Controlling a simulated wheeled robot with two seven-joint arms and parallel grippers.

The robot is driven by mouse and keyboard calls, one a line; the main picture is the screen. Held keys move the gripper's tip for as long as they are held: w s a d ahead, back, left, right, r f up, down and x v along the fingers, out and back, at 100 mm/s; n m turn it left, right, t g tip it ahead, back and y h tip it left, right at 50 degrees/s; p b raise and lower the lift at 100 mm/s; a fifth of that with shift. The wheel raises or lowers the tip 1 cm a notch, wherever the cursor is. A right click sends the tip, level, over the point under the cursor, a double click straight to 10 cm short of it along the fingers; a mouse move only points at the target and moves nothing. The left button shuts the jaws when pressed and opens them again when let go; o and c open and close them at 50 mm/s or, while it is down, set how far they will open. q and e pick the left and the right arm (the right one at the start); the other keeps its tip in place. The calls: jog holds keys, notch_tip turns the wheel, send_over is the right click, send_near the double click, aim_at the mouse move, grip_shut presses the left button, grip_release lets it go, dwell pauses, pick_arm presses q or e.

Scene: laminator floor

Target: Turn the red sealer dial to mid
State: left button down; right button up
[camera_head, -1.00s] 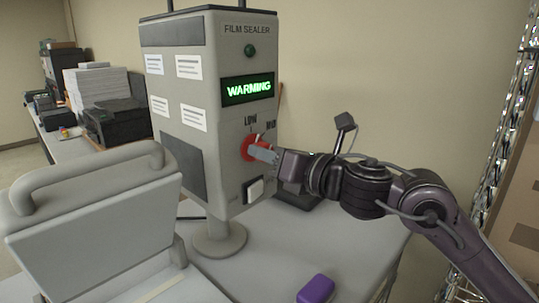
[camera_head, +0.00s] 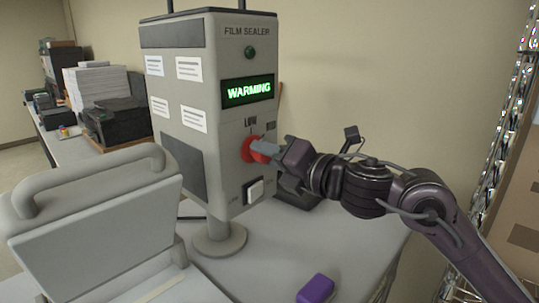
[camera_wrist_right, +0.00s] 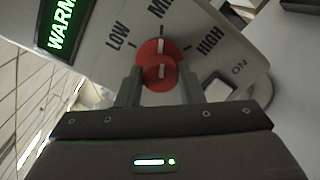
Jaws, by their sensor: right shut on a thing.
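The red sealer dial (camera_head: 249,149) is on the front of the grey film sealer (camera_head: 225,55). My right gripper (camera_head: 262,149) reaches it from the right, its two fingers closed on the dial's raised grip. In the right wrist view the dial (camera_wrist_right: 157,52) sits between the fingertips (camera_wrist_right: 160,80), with LOW, MID and HIGH printed around it. Its white mark points up in that view, roughly toward MID, whose label is partly cut off at the top edge. In the head view the gripper hides part of the dial. My left gripper is not in view.
The sealer's green display (camera_head: 248,90) reads WARMING. A white switch (camera_head: 254,189) marked ON is below the dial. A purple object (camera_head: 316,289) lies on the table (camera_head: 270,262). A grey machine with a handle (camera_head: 90,215) stands at left. A metal rack (camera_head: 500,140) stands at right.

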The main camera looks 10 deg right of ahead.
jog(key=o, duration=1)
jog(key=shift+d, duration=0.1)
jog(key=b+v, duration=0.3)
jog(key=v, duration=0.5)
jog(key=shift+b, duration=0.3)
